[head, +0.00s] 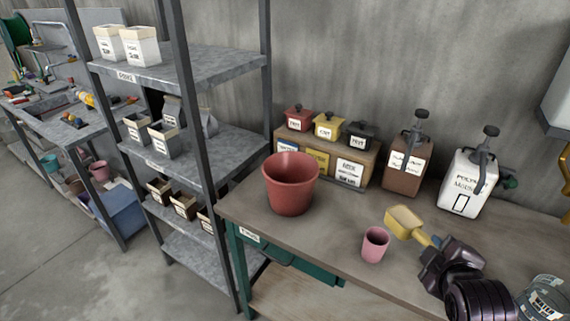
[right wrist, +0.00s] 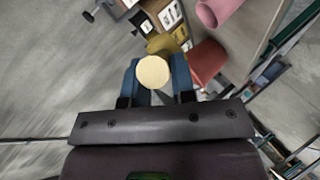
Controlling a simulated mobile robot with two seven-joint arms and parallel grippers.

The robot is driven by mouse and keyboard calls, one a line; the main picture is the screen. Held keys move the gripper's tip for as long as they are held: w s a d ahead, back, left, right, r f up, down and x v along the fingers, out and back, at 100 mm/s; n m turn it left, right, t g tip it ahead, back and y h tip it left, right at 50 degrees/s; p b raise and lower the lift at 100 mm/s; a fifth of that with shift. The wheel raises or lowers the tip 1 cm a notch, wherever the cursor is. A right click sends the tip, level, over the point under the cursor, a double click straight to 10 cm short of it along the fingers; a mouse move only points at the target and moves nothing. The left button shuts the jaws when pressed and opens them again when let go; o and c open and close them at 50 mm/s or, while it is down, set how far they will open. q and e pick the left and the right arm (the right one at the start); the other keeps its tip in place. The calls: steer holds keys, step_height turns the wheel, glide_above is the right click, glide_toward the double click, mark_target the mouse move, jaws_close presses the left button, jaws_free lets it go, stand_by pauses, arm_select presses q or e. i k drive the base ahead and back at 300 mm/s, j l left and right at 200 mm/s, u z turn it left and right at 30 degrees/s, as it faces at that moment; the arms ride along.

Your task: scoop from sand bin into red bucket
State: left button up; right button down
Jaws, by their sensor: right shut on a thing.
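The red bucket (head: 290,185) stands upright on the table, open at the top; it also shows in the right wrist view (right wrist: 207,62). My right gripper (head: 437,241) is shut on the handle of a yellow scoop (head: 403,221). It holds the scoop above the table, to the right of the bucket and apart from it. In the right wrist view, the pale round handle end (right wrist: 153,72) sits between the blue fingers. I cannot tell whether the scoop holds sand. I cannot tell which container is the sand bin. My left gripper is not in view.
A pink cup (head: 375,246) stands on the table (head: 320,235) near the scoop. Labelled lidded boxes (head: 328,127), a brown pump jug (head: 407,165) and a white pump jug (head: 466,185) line the back. A grey shelf rack (head: 160,70) holds several bins at left.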

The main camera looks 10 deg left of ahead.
mark_target(290, 176)
steer(key=j+u, duration=0.1)
steer(key=j, duration=0.3)
steer(key=i+j+u, duration=0.1)
steer(key=j, duration=0.25)
steer(key=i+j, duration=0.15)
steer(key=j, duration=0.2)
steer(key=i+j+u, duration=0.15)
steer(key=j, duration=0.2)
steer(key=k+j, duration=0.05)
